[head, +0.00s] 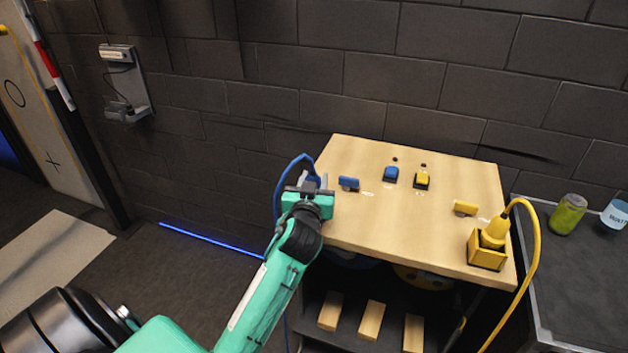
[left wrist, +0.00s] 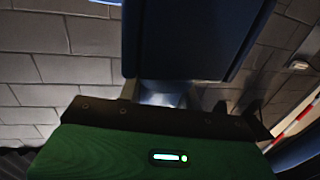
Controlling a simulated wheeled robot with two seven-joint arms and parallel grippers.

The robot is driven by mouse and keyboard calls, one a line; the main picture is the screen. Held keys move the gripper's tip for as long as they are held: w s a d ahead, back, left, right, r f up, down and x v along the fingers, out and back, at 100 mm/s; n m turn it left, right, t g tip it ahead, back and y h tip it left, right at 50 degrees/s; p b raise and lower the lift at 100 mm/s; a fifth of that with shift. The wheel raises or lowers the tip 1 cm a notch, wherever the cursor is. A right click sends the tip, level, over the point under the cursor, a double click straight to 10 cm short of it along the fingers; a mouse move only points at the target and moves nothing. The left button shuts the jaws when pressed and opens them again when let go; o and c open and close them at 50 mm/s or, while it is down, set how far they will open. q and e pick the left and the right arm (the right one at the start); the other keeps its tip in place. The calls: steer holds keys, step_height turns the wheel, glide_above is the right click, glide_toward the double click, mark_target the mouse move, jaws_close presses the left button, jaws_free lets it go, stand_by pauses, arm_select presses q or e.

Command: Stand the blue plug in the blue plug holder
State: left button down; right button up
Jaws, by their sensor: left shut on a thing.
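My left gripper (head: 311,188) is at the left edge of the wooden table, shut on the blue plug (head: 315,180). Most of the plug is hidden by the gripper in the head view; its blue cable (head: 281,181) loops up and over from the left. In the left wrist view a large dark blue body (left wrist: 190,40) fills the top centre, just beyond the gripper (left wrist: 165,95). I cannot make out the blue plug holder; the gripper and arm cover that part of the table. My right gripper is not in view.
The table (head: 400,225) carries a blue block (head: 348,184), a blue button (head: 391,175), a yellow button (head: 422,180) and a yellow block (head: 465,208). A yellow plug (head: 494,232) stands in a yellow holder (head: 487,258) at right. The table's middle is clear.

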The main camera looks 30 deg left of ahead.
arm_select(q)
steer(key=c, duration=0.9)
jaws_free()
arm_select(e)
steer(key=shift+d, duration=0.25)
arm_select(q)
steer(key=shift+b+v, duration=1.7)
steer(key=shift+v, duration=5.25)
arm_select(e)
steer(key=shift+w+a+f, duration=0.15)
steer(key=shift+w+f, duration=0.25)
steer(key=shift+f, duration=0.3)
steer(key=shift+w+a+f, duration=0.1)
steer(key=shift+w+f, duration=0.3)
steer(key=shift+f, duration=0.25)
